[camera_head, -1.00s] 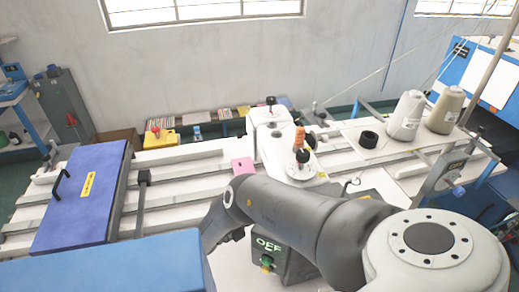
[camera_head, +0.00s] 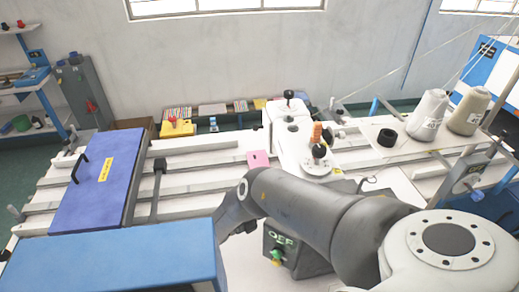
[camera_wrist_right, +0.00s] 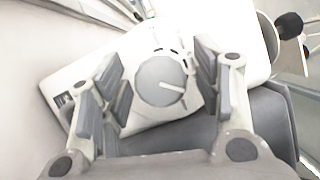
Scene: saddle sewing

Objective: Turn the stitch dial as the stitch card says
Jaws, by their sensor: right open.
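The stitch dial (camera_wrist_right: 162,80) is a round grey disc on a white panel in the right wrist view. A pale pointer bar on it runs right and slightly down from near its middle. Small dark marks sit above and right of it, too small to read. My right gripper (camera_wrist_right: 160,76) is open, with one finger on each side of the dial; I cannot tell if either touches it. In the head view my right gripper (camera_head: 232,212) is mostly hidden by my arm. A pink card (camera_head: 258,159) lies by the white sewing machine (camera_head: 293,148); its print is unreadable. My left gripper is out of view.
A dark box (camera_head: 290,255) with green lettering is partly behind my right arm. A blue box (camera_head: 110,258) fills the lower left, near my right gripper. A blue panel (camera_head: 97,185) lies on white rails. Thread cones (camera_head: 428,112) stand at the back right.

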